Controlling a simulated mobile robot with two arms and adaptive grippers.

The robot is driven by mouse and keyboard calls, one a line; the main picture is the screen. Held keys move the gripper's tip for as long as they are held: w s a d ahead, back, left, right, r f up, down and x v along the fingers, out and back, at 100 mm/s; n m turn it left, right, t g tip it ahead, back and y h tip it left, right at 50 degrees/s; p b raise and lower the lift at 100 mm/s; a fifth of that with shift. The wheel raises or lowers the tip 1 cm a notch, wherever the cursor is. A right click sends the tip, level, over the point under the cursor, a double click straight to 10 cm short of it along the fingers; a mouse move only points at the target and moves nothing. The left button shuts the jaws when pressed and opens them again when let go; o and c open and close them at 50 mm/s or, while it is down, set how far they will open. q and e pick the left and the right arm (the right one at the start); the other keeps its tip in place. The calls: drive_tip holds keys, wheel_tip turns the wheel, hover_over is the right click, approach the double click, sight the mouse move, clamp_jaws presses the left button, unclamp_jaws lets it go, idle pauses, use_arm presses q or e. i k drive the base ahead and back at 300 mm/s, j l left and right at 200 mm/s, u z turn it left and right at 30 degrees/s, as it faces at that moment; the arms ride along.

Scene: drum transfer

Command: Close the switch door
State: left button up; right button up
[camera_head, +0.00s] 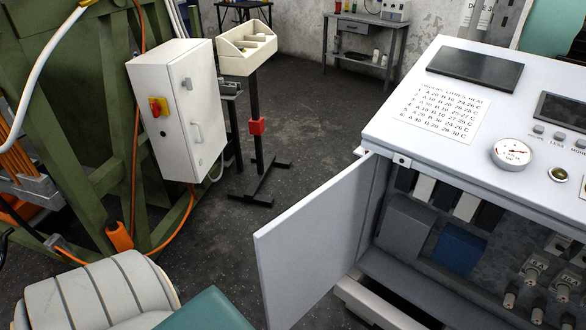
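A white door (312,238) stands wide open at the left front edge of the white control cabinet (388,126) and juts out toward the lower left. Behind the opening I see black and white switch-like parts, a grey box (405,226), a blue box (459,249) and several metal connectors at the lower right. Another white box (172,108) with a red and yellow rotary switch (158,107) hangs at the left, and its door is shut. Neither of my grippers shows in this view.
A gauge (511,154) and buttons sit on the cabinet's sloped top. A black-footed stand (259,165) holds a cream tray (247,48). A green frame (62,120) with orange cables fills the left. Dark floor (235,240) is clear left of the open door.

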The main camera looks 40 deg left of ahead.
sight(302, 254)
drive_tip(key=k+j+z, duration=0.1)
drive_tip(key=j, duration=0.3)
drive_tip(key=k+j+z, duration=0.1)
drive_tip(key=j, duration=0.35)
drive_tip(key=k+j+z, duration=0.1)
drive_tip(key=j, duration=0.3)
drive_tip(key=k+j+z, duration=0.15)
drive_tip(key=j, duration=0.25)
drive_tip(key=k+j+z, duration=0.1)
drive_tip(key=j, duration=0.3)
drive_tip(key=i+j+z, duration=0.1)
drive_tip(key=j, duration=0.3)
drive_tip(key=i+j+z, duration=0.1)
drive_tip(key=j, duration=0.35)
drive_tip(key=i+j+z, duration=0.1)
drive_tip(key=j, duration=0.35)
drive_tip(key=i, duration=0.1)
